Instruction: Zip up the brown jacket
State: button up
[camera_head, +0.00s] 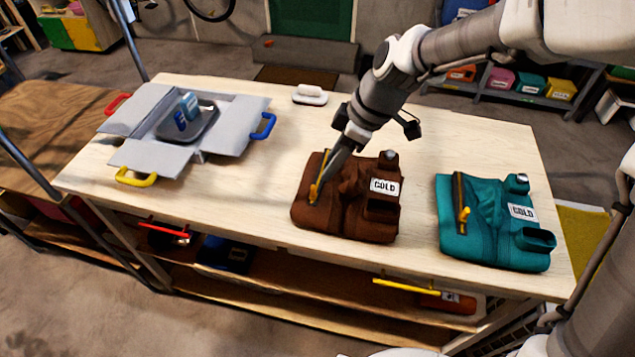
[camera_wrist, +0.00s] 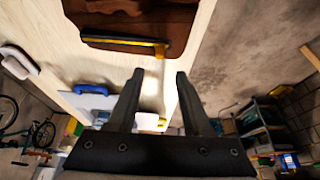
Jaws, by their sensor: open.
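The brown jacket (camera_head: 345,220) lies folded on the wooden table, with a white "COLD" label on its right part. Its zip runs along the left part, with a yellow pull (camera_head: 315,192) near the front end. My gripper (camera_head: 332,170) is above the left part of the jacket, close to the zip. In the wrist view the brown jacket (camera_wrist: 185,14) is at the top, with the dark zip strip and yellow pull (camera_wrist: 161,50) just beyond the fingertips. My gripper (camera_wrist: 158,76) is open there, with nothing between the fingers.
A teal jacket (camera_head: 480,235) with its own yellow pull lies to the right. A grey open box (camera_head: 135,155) with coloured handles stands at the left, holding a tray with blue items. A white-handled brush (camera_head: 309,94) lies at the back.

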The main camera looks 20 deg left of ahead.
aim_at(315, 187)
jog(key=b+x, duration=0.1)
jog(key=x, duration=0.8)
grip_shut()
dwell(1.2)
